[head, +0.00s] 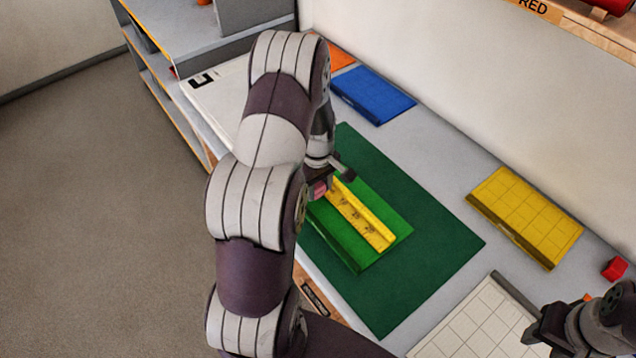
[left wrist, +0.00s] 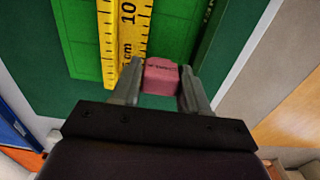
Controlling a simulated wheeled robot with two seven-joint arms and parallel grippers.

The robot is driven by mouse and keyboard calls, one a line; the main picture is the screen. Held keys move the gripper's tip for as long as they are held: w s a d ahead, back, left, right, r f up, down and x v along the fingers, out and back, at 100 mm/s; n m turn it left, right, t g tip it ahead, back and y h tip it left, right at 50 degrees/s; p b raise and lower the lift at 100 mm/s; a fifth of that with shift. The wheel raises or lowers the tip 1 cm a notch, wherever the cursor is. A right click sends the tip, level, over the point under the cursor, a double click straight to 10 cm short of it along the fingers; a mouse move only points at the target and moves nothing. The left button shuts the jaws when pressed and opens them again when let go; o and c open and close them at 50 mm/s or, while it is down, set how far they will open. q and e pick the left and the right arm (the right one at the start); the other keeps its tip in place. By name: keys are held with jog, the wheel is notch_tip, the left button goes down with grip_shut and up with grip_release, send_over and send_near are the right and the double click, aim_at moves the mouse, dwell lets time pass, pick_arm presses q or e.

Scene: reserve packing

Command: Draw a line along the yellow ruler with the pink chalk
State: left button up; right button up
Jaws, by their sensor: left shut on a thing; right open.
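The yellow ruler (head: 362,219) lies on a bright green board (head: 340,245), which rests on a dark green mat (head: 440,243). My left gripper (head: 330,182) is at the far left end of the ruler. It is shut on the pink chalk (head: 319,189). In the left wrist view the pink chalk (left wrist: 161,76) sits between the two fingers, beside the end of the yellow ruler (left wrist: 124,40). I cannot tell whether the chalk touches the board. No line is visible on the board. My right gripper (head: 538,332) is open at the lower right, away from the ruler.
A blue board (head: 373,95) lies behind the mat, and a yellow gridded board (head: 526,215) lies to the right. A white gridded board (head: 478,325) is near my right gripper. A small red block (head: 614,268) sits at the right. A shelf (head: 180,40) stands at the back left.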

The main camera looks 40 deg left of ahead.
pick_arm(q)
jog(key=shift+w, duration=0.15)
dwell(0.3)
jog(key=shift+f+b, duration=0.5)
jog(key=shift+f, duration=0.25)
jog(key=shift+d, duration=0.1)
